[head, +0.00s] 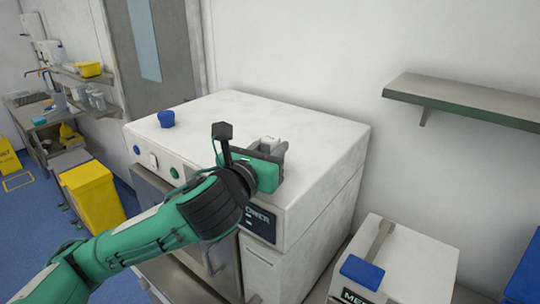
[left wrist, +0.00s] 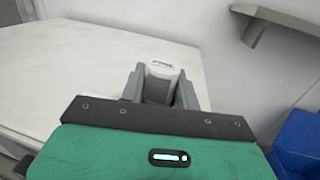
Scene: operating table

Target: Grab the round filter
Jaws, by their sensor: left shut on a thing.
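My left gripper (head: 275,150) is over the top of the big white machine (head: 310,130), near its front right part. In the left wrist view the gripper (left wrist: 160,88) has its two grey fingers on either side of a small whitish thing (left wrist: 161,70) and is shut on it. This appears to be the round filter; its round shape is mostly hidden by the fingers. In the head view a small pale part of it (head: 268,141) shows between the fingers. I cannot tell whether it touches the machine's top. My right gripper is not in view.
A small blue cup-like thing (head: 166,119) stands on the machine's top at the left. A smaller white device with a blue part (head: 362,272) is at the lower right. A grey wall shelf (head: 465,100) juts out at the right. Most of the machine's top is clear.

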